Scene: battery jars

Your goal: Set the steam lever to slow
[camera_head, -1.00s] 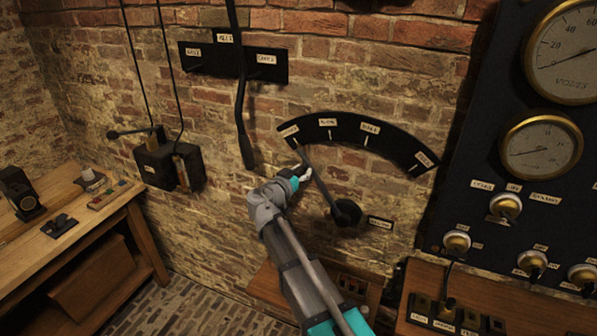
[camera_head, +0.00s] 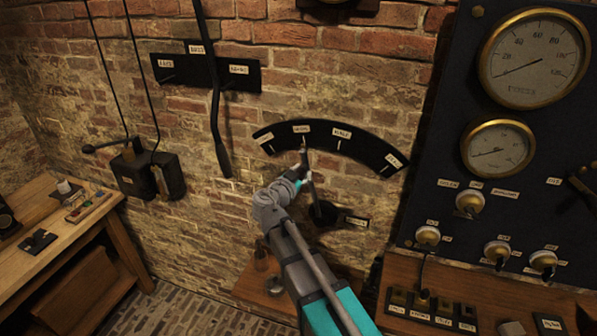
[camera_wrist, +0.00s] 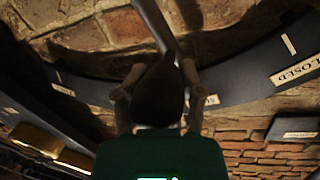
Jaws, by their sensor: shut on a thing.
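The steam lever (camera_head: 312,192) is a dark rod on a round pivot (camera_head: 325,212) on the brick wall. Its upper end points at the mark under the second label, which looks like SLOW (camera_head: 302,129), on the black arc plate (camera_head: 372,150). My gripper (camera_head: 303,172) is shut on the lever near its upper end. In the wrist view my two fingers (camera_wrist: 162,92) flank the dark lever grip (camera_wrist: 160,85), and the rod runs up from it. The CLOSED label (camera_wrist: 297,70) lies to the right there. The fingers hide part of the arc.
A black gauge panel (camera_head: 450,120) with brass dials and knobs stands to the right. A long hanging lever (camera_head: 216,110) and a switch box (camera_head: 145,172) are on the wall to the left. A wooden bench (camera_head: 60,235) is at far left.

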